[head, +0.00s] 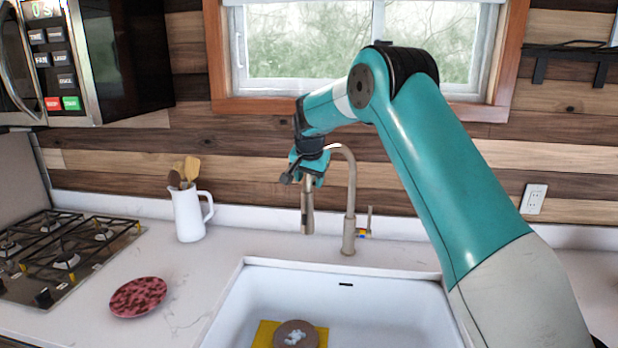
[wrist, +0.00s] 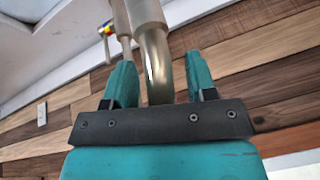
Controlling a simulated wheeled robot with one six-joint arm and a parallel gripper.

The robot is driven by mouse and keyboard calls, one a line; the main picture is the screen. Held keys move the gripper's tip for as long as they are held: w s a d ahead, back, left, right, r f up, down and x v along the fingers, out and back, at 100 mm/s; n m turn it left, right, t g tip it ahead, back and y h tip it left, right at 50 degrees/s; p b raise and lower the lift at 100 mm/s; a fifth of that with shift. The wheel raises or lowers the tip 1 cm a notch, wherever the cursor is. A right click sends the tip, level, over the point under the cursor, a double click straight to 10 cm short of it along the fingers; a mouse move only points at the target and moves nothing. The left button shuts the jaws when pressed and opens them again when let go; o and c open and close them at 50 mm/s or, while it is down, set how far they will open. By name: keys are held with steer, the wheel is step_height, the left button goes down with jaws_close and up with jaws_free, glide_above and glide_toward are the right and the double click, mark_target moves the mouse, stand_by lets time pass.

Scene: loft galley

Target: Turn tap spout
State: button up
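The metal tap (head: 349,215) stands behind the sink. Its tall spout arches to the left, and the end of the spout (head: 307,215) hangs down over the back of the sink. My gripper (head: 308,175) is at the upper part of this hanging section and hides some of it. In the wrist view, the two teal fingers of my gripper (wrist: 161,80) are apart, one on each side of the spout (wrist: 154,50). Gaps show between the fingers and the metal, so I see no clear grip. A small lever and a coloured mark (wrist: 104,29) are on the tap body.
The white sink (head: 395,290) holds a yellow sponge-like item (head: 264,334) and a round brown item (head: 296,335). A white jug (head: 189,214) with utensils, a red patterned plate (head: 138,297) and a gas hob (head: 62,255) are to the left. The window (head: 300,50) and wooden wall are behind the tap.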

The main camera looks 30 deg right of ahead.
steer(key=b+v, duration=0.4)
steer(key=v, duration=1.3)
steer(key=shift+r, duration=0.2)
